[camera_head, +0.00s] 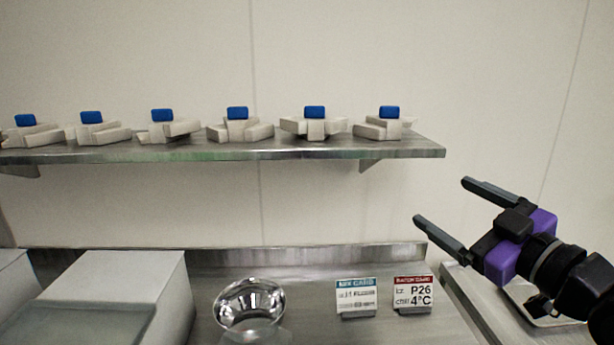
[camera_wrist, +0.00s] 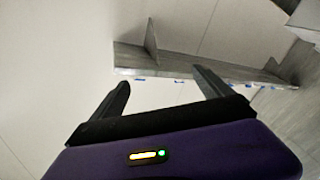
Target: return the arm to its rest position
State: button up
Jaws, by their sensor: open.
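My gripper (camera_head: 441,208) is at the right of the head view, raised above the right side of the steel counter. Its two dark fingers are spread apart and point to the upper left, toward the wall. Nothing is between them. In the wrist view the open fingers (camera_wrist: 162,85) show with bare wall between them and the shelf underside beyond. My arm enters from the lower right edge of the head view; most of it is out of frame.
A wall shelf (camera_head: 400,149) carries several pale parts with blue tops (camera_head: 314,112). Below, the counter (camera_head: 300,279) holds a shiny metal bowl (camera_head: 225,305), two label cards (camera_head: 356,297) (camera_head: 413,294) and pale boxes (camera_head: 160,285) at left. A tray (camera_head: 520,292) lies under my arm.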

jog(key=s+d+f+m+t+h, duration=0.3)
jog(key=s+f+m+t+h, duration=0.35)
jog(key=s+m+h, duration=0.8)
jog(key=s+a+f+n+g+y, duration=0.1)
jog(key=s+a+f+g+y, duration=0.1)
jog(key=s+f, duration=0.6)
jog(key=s+a+f+n+g+y, duration=0.2)
jog(key=s+f, duration=0.5)
jog(key=s, duration=0.4)
jog(key=s+a+f+n+g+y, duration=0.1)
jog(key=s+a+f+g+y, duration=0.2)
jog(key=s+f+g, duration=0.2)
jog(key=s+f, duration=0.3)
jog(key=s, duration=0.2)
jog(key=shift+s+f, duration=0.15)
jog(key=shift+f, duration=0.2)
